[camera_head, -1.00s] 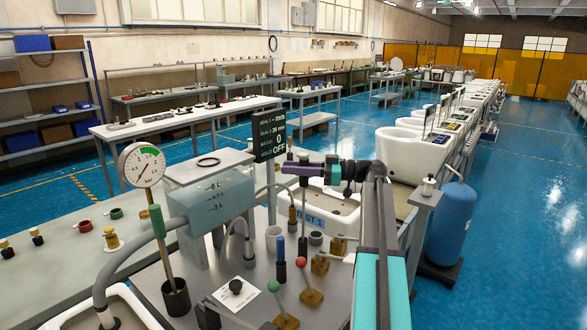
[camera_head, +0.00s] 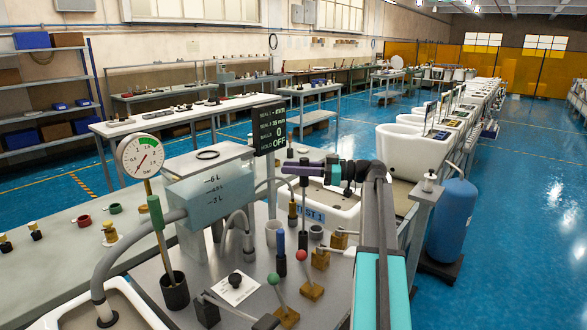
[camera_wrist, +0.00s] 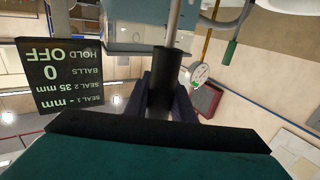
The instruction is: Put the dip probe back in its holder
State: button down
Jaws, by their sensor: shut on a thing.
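My gripper (camera_head: 309,168), with purple fingers, is at the centre of the head view, above the bench near the white toilet pan marked TEST 1. It is shut on the dip probe. In the wrist view the probe's dark grip (camera_wrist: 162,82) is between the fingers, and a thin grey rod (camera_wrist: 173,22) extends from it. In the head view the thin rod (camera_head: 303,205) hangs roughly upright below the fingers. I cannot tell which part is the probe's holder.
A round gauge (camera_head: 140,157) on a rod stands in a black cup (camera_head: 175,292) at left. A blue cylinder (camera_head: 452,222) stands right.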

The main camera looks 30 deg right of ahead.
jog(key=shift+f, duration=0.4)
jog(key=c, duration=1.4)
grip_release()
jog(key=shift+r, duration=0.1)
jog(key=shift+c, duration=0.2)
jog(key=b+v, duration=0.3)
jog(key=v, duration=1)
jog(key=shift+s+d+b, duration=0.2)
jog(key=shift+d+b, duration=0.1)
jog(key=shift+b, duration=0.05)
